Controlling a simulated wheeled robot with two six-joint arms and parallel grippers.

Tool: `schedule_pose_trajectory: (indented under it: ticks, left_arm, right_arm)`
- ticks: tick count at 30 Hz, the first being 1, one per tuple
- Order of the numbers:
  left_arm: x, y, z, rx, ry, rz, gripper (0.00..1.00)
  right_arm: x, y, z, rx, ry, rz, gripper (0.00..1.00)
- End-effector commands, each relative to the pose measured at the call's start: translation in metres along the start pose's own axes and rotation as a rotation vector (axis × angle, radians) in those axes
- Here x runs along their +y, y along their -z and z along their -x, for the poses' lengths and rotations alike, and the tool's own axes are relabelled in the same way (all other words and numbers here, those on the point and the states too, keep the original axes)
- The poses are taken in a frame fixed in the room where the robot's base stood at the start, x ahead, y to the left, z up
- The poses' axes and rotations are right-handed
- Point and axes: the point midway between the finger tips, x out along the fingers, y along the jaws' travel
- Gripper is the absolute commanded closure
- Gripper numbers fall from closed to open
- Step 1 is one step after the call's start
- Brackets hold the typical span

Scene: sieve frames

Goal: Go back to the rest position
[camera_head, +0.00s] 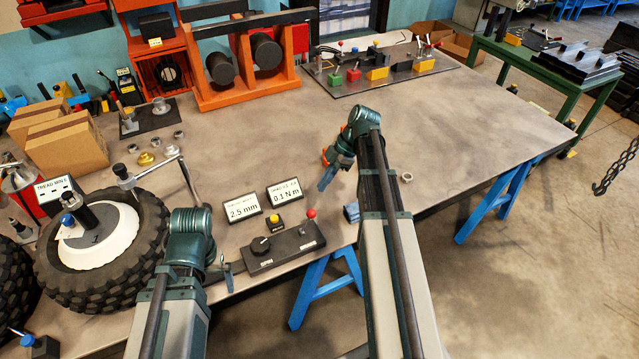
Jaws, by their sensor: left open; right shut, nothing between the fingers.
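My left arm comes in from the bottom left, and its wrist is over the front edge of the workbench, beside the tyre. Its gripper (226,268) is mostly hidden by the wrist, with only a small part showing next to the black control box; it is open. My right arm reaches up over the bench from the bottom middle and bends down to the left at its wrist. Its gripper (325,182) is shut and empty, above the bare bench top, right of the "0.1 N m" display (285,193).
The workbench (460,130) is clear at centre and right. An orange roller frame (240,62) and a board of coloured blocks (385,70) are at the back. A small nut (407,177) lies right of my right arm.

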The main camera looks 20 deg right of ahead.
Motion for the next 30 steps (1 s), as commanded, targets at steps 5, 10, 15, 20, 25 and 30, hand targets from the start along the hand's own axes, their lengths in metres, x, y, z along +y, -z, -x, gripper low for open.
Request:
schedule_pose_trajectory:
  ticks: [5,10,15,20,25,30]
  left_arm:
    - [0.000,0.000,0.000,0.000,0.000,0.000,0.00]
    - [0.000,0.000,0.000,0.000,0.000,0.000,0.00]
    - [0.000,0.000,0.000,0.000,0.000,0.000,0.00]
    - [0.000,0.000,0.000,0.000,0.000,0.000,0.00]
    - [0.000,0.000,0.000,0.000,0.000,0.000,0.00]
    - [0.000,0.000,0.000,0.000,0.000,0.000,0.00]
  right_arm:
    - [0.000,0.000,-0.001,0.000,0.000,0.000,1.00]
    - [-0.001,0.002,-0.002,-0.003,0.002,-0.005,1.00]
    - [-0.022,0.037,-0.028,-0.070,0.039,-0.123,1.00]
    - [-0.067,0.090,-0.071,-0.226,0.055,-0.366,1.00]
    - [-0.119,0.134,-0.105,-0.392,-0.023,-0.626,1.00]
    - [-0.164,0.162,-0.124,-0.498,-0.166,-0.840,1.00]
